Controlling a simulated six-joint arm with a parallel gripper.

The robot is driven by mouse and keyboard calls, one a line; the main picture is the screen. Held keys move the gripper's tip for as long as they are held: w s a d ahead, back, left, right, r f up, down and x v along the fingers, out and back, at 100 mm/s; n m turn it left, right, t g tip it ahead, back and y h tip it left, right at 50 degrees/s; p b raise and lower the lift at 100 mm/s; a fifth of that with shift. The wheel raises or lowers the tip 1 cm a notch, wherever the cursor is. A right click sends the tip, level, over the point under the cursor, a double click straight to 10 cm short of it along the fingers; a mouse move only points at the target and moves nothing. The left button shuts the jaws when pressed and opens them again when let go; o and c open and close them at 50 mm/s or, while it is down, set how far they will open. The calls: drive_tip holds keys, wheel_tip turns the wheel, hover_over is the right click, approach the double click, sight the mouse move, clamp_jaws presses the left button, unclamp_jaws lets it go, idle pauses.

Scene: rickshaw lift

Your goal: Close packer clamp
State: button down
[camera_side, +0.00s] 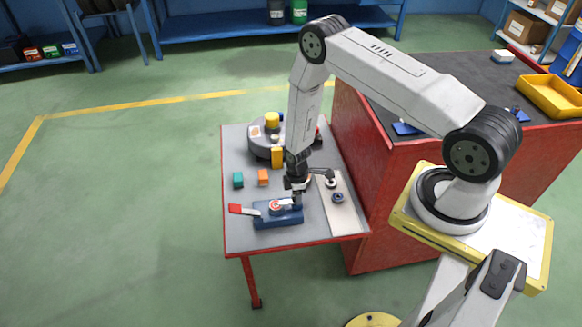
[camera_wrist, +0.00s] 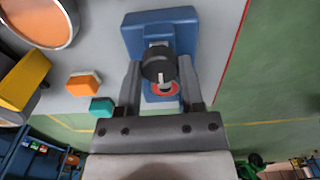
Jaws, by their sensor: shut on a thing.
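The clamp has a blue base (camera_side: 265,220) near the table's front edge, with a red-and-white round mark (camera_side: 275,205) on top. Its lever ends in a red handle (camera_side: 236,209), which sticks out to the left. My gripper (camera_side: 297,200) points down over the right part of the clamp. In the wrist view, the blue base (camera_wrist: 145,22) lies past the fingers, with the red ring (camera_wrist: 165,89) between them. My gripper (camera_wrist: 160,82) is shut on a dark round-ended piece (camera_wrist: 158,64). The red handle is hidden in the wrist view.
A teal block (camera_side: 238,180), an orange block (camera_side: 263,177) and a yellow block (camera_side: 277,156) stand behind the clamp. A grey round fixture (camera_side: 257,147) is at the back. A pale strip (camera_side: 340,213) with small parts lies on the right, beside a red cabinet (camera_side: 375,190).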

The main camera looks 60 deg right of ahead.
drive_tip(key=shift+c, duration=1.1)
unclamp_jaws()
drive_tip(key=shift+r, duration=0.2)
drive_tip(key=shift+r, duration=3.75)
drive_tip(key=shift+r, duration=0.1)
drive_tip(key=shift+w+r, duration=0.1)
drive_tip(key=shift+r, duration=0.15)
drive_tip(key=a+r+m+t, duration=0.1)
drive_tip(key=a+r+m, duration=0.3)
drive_tip(key=r, duration=1.1)
drive_tip(key=s+a+r+m+t, duration=0.1)
drive_tip(key=s+a+r+m, duration=0.3)
drive_tip(key=s+r, duration=0.5)
wheel_tip(320, 180, up, 2)
drive_tip(key=shift+s+a+m+t, duration=0.2)
drive_tip(key=shift+m+t, duration=0.1)
drive_tip(key=shift+m, duration=0.3)
